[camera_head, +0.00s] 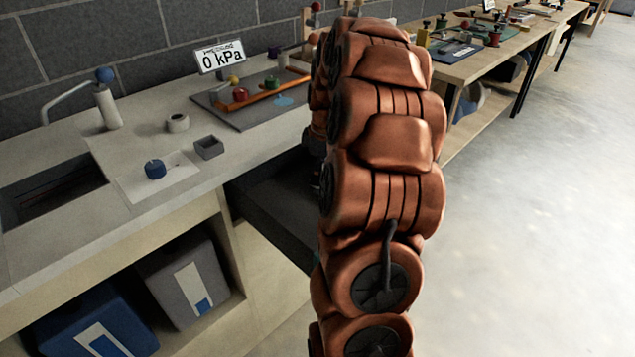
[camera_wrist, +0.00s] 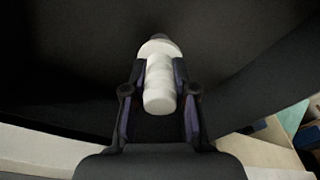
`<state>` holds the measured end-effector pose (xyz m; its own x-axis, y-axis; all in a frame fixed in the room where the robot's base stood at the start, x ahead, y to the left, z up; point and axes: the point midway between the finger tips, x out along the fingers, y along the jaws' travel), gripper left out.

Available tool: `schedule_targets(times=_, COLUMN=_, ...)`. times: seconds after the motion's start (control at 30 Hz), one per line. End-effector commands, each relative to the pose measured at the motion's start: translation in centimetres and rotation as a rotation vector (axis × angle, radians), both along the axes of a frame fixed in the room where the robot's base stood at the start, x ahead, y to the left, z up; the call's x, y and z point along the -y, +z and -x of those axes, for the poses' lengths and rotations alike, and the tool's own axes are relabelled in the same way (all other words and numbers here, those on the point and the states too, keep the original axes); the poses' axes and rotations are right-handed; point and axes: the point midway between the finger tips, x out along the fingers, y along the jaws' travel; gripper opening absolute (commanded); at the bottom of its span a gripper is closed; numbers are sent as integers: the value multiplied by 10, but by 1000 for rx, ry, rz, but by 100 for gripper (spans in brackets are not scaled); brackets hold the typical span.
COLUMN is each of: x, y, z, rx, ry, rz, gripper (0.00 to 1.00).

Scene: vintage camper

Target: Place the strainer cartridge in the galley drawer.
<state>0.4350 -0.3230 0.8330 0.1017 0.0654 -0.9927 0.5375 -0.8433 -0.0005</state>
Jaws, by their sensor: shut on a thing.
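The strainer cartridge (camera_wrist: 158,92) is a white, ribbed cylinder with a wider collar and a dark tip at its far end. My gripper (camera_wrist: 159,70) is shut on it, one finger on each side, in the wrist view. Behind it, the dark interior of the galley drawer (camera_wrist: 70,65) fills most of that view. Whether the cartridge touches the drawer is unclear. In the head view the galley drawer (camera_head: 270,208) is pulled out from under the counter. My copper-coloured arm covers its right part and hides the cartridge and most of my gripper.
Two bins (camera_head: 183,280) (camera_head: 98,325) stand below. The floor at right is clear.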

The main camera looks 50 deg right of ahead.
Motion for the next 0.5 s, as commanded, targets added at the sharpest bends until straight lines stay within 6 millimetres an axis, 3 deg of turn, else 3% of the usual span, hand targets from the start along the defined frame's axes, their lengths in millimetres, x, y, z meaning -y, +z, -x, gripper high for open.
schedule_targets(times=0.37, x=2, y=-33, z=-1, rx=-4, ry=1, rz=-4, gripper=0)
schedule_targets(times=0.5, x=2, y=-36, z=-1, rx=-2, ry=0, rz=-3, gripper=0)
